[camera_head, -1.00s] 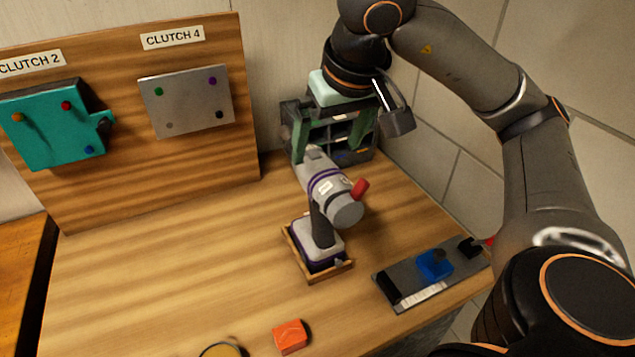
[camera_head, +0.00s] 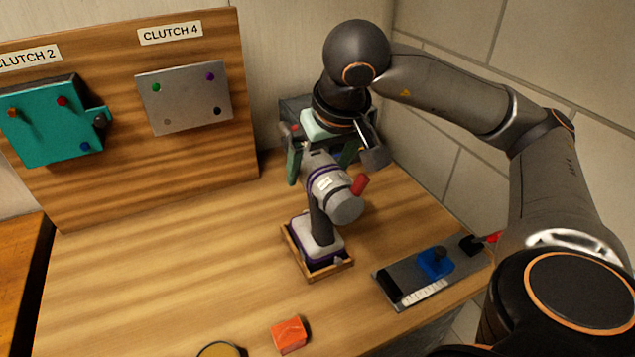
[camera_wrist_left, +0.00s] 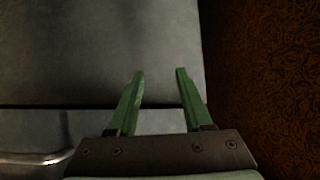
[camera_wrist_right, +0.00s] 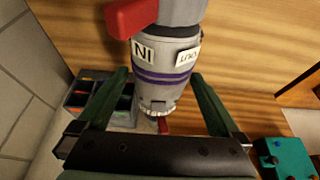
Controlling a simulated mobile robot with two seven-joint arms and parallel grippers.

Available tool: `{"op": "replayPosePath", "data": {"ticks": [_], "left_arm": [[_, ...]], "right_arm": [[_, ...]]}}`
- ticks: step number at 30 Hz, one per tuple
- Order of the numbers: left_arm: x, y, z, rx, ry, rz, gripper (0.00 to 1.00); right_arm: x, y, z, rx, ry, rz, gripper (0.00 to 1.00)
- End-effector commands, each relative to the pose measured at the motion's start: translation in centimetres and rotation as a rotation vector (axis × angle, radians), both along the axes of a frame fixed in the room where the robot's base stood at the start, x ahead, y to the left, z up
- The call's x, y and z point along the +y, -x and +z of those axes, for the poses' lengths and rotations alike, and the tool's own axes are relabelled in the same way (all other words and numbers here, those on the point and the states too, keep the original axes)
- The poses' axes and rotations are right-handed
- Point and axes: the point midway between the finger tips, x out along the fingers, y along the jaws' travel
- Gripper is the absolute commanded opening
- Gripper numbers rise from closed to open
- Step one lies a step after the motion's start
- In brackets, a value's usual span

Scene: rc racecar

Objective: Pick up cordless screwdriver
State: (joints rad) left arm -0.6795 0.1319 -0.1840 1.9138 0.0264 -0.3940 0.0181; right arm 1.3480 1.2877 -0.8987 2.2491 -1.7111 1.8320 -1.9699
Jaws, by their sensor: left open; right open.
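The cordless screwdriver (camera_head: 325,185) stands upright with its base in a small wooden tray (camera_head: 331,274) on the wooden table. Its body is grey with purple bands and a red switch. My right gripper (camera_head: 321,172) is open, with its green fingers on either side of the screwdriver's front end. In the right wrist view the screwdriver's barrel (camera_wrist_right: 168,75) lies between and beyond the open fingers (camera_wrist_right: 160,85), with a gap on each side. My left gripper (camera_wrist_left: 160,75) is open and empty, facing a grey surface away from the table.
A bin rack (camera_head: 297,112) stands behind the screwdriver. A board (camera_head: 140,190) with a teal box (camera_head: 50,125) and a grey plate (camera_head: 185,97) is at left. A grey fixture with a blue block (camera_head: 435,262) lies at right. An orange block (camera_head: 289,335) is in front.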

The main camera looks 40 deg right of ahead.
Motion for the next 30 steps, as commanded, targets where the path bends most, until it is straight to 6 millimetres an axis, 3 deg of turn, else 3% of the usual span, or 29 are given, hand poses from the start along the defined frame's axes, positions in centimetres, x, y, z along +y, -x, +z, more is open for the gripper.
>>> {"op": "replayPosePath", "data": {"ticks": [23,30], "left_arm": [[-0.01,-0.03,-0.63,-0.001,0.000,0.000,0.50],[-0.01,-0.03,-0.63,-0.001,0.000,0.000,0.50]], "right_arm": [[0.03,-0.01,-0.47,0.000,-0.001,0.000,1.00],[0.03,0.00,-0.46,0.000,-0.001,0.000,0.76]]}}
